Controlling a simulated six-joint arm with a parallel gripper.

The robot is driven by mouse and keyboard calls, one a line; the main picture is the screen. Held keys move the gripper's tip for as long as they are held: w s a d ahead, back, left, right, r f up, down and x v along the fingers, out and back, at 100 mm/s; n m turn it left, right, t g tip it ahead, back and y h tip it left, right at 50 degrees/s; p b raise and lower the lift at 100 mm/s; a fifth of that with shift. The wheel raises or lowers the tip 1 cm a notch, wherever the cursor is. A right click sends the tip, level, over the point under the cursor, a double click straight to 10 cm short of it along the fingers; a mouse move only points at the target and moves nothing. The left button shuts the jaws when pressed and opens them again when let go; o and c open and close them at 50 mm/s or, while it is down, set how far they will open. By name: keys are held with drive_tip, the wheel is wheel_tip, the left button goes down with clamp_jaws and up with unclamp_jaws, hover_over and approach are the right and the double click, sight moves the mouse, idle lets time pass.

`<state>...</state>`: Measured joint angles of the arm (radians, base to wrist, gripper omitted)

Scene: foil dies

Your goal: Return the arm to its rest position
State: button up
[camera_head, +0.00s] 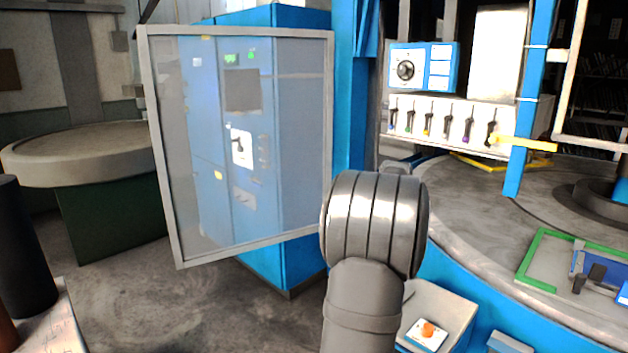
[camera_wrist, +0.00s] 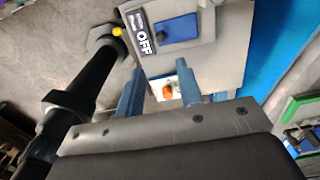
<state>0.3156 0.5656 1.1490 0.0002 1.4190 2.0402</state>
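My gripper (camera_wrist: 160,75) shows in the wrist view as two blue fingers standing apart, with nothing held between them. An orange button (camera_wrist: 168,91) on a white plate appears in the gap between the fingers, beyond them. I cannot tell whether the fingers touch the box that carries it. In the head view, my grey arm rises at the lower middle, and my gripper cannot be made out there. The orange button (camera_head: 428,329) shows just right of my arm in that view.
A grey-framed clear panel (camera_head: 240,150) stands before a blue cabinet (camera_head: 290,265), left of my arm. A round table (camera_head: 470,200) with a green frame (camera_head: 540,247) lies right. A box marked OFF (camera_wrist: 180,28) and a dark rod (camera_wrist: 85,90) are near my gripper.

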wheel_tip(320, 180, down, 11)
drive_tip(key=shift+f, duration=0.1)
wheel_tip(320, 180, up, 4)
drive_tip(key=shift+r, duration=0.1)
drive_tip(key=s+d+r, duration=0.7)
drive_tip(key=s+d, duration=0.1)
drive_tip(key=s, duration=0.1)
drive_tip(key=s+d+f, duration=0.1)
drive_tip(key=s+d, duration=0.2)
drive_tip(key=d, duration=0.4)
drive_tip(key=s+d+f, duration=0.1)
drive_tip(key=s+d, duration=0.2)
drive_tip(key=d, duration=0.3)
drive_tip(key=w+a+f, duration=0.1)
drive_tip(key=w+f, duration=0.1)
drive_tip(key=w, duration=0.1)
drive_tip(key=w+a+f, duration=0.2)
drive_tip(key=w, duration=0.2)
drive_tip(key=w+a+f, duration=0.2)
drive_tip(key=w, duration=0.1)
drive_tip(key=shift+w+a+f, duration=0.1)
drive_tip(key=shift+w+f, duration=0.1)
drive_tip(key=shift+f, duration=0.15)
wheel_tip(320, 180, down, 2)
drive_tip(key=shift+w+a, duration=0.1)
drive_tip(key=shift+f, duration=0.5)
